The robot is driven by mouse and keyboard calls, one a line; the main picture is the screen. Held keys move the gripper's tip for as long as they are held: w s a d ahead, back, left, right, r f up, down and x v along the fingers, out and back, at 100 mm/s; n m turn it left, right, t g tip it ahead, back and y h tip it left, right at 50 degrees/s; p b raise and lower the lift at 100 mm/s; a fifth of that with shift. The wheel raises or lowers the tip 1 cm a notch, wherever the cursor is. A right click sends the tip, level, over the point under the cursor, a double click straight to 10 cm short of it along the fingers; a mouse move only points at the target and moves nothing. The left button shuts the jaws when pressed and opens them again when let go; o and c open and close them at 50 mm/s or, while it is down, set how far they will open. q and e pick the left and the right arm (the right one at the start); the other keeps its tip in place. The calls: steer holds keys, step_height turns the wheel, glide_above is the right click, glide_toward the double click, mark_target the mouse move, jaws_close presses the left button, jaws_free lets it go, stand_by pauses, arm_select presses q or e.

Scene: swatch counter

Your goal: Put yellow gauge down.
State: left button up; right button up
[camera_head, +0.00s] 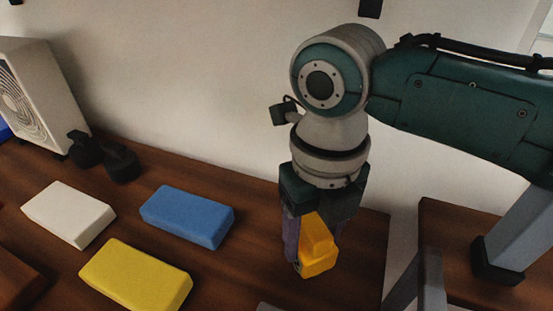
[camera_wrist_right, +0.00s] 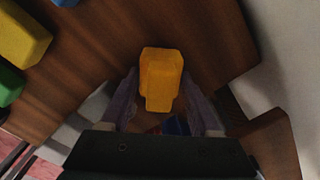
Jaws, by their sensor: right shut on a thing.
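The yellow gauge (camera_head: 319,260), an orange-yellow stepped block, is between the fingers of my right gripper (camera_head: 310,240). The gripper points down over the right end of the brown counter (camera_head: 240,275) and is shut on the gauge. In the right wrist view the gauge (camera_wrist_right: 162,72) sits between the two fingertips (camera_wrist_right: 160,85), with wood behind it. I cannot tell whether its lower end touches the counter. My left gripper is not in view.
A blue block (camera_head: 187,216), a white block (camera_head: 68,214) and a yellow block (camera_head: 136,276) lie to the left. Dark round objects (camera_head: 105,155) and a beige box with a grille (camera_head: 45,95) stand behind. The counter's right edge is close to the gauge.

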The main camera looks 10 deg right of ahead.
steer(key=shift+w+d, duration=0.1)
steer(key=o, duration=1.2)
steer(key=shift+f, duration=0.1)
steer(key=shift+r, duration=0.4)
step_height(320, 180, up, 7)
steer(key=shift+r+p, duration=0.1)
steer(key=shift+p, duration=0.55)
